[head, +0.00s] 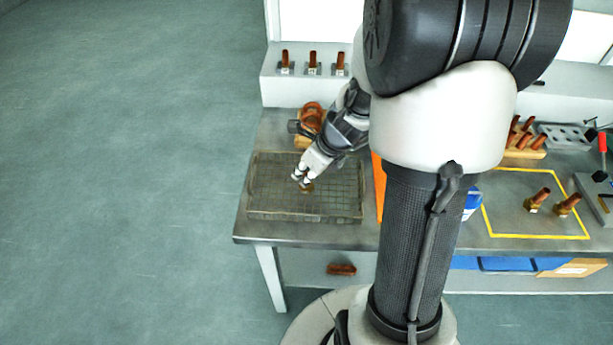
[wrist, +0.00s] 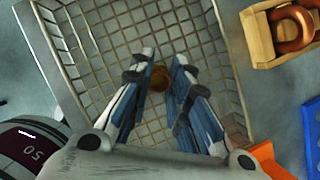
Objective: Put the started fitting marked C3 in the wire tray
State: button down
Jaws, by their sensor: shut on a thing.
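The wire tray (head: 262,205) lies at the left end of the bench. In the wrist view its mesh floor and walls (wrist: 88,50) surround my fingers. My gripper (head: 306,182) is over the tray, inside its outline. It is shut on a small brass-coloured fitting (head: 309,187), which shows between the fingertips in the wrist view (wrist: 160,78). My fingers hide part of the fitting, and no C3 mark is readable. I cannot tell whether the fitting touches the tray floor.
Two more fittings (head: 539,199) stand inside a yellow outline (head: 512,235) at right. An orange panel (head: 378,182) is close right of the tray. A wooden holder with a copper-coloured ring (head: 312,116) is behind it. Several copper pieces (head: 313,62) stand on the back ledge.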

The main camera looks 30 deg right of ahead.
jog(key=shift+r, duration=0.1)
jog(key=c, duration=2)
grip_release()
jog(key=shift+f, duration=0.2)
jog(key=o, duration=0.5)
jog(key=shift+r, duration=0.1)
